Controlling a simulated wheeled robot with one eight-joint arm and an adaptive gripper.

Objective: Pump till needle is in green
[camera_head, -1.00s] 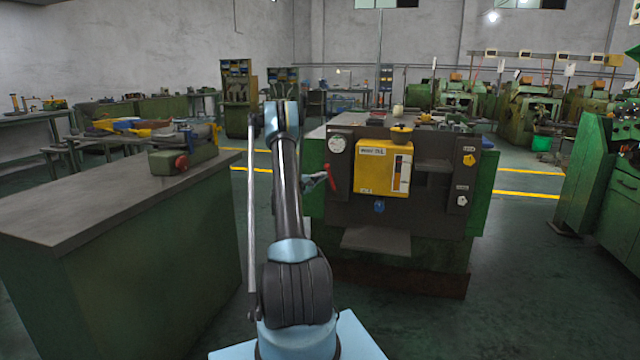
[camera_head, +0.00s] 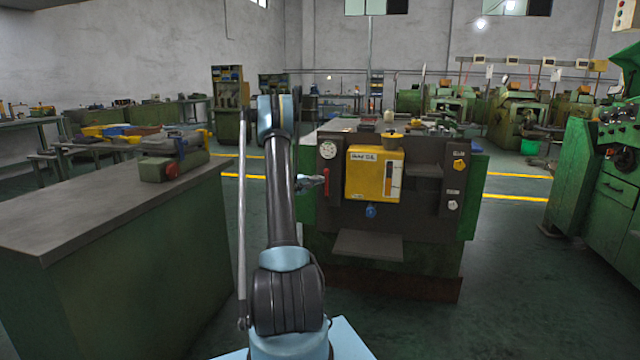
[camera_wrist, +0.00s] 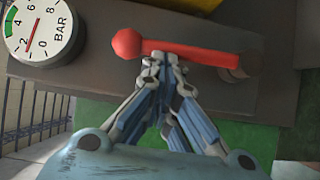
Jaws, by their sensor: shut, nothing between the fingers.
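The red pump lever (camera_head: 327,183) is on the front of the dark machine, left of the yellow box. In the wrist view the red lever (camera_wrist: 190,52) lies nearly level, its round knob at the left and its pivot at the right. My gripper (camera_wrist: 160,62) is shut, with its fingertips right at the lever's lower edge near the knob; whether they touch is unclear. The gripper also shows left of the lever in the head view (camera_head: 318,181). The pressure gauge (camera_wrist: 42,30) is cut off at the top left; its red needle is low, between 0 and 2, apart from the green band.
The yellow box (camera_head: 362,175) with a sight strip is right of the lever, above a blue knob (camera_head: 371,212) and a protruding plate (camera_head: 368,246). A workbench (camera_head: 90,210) stands at the left. A green machine (camera_head: 610,170) stands at the right, with open floor between.

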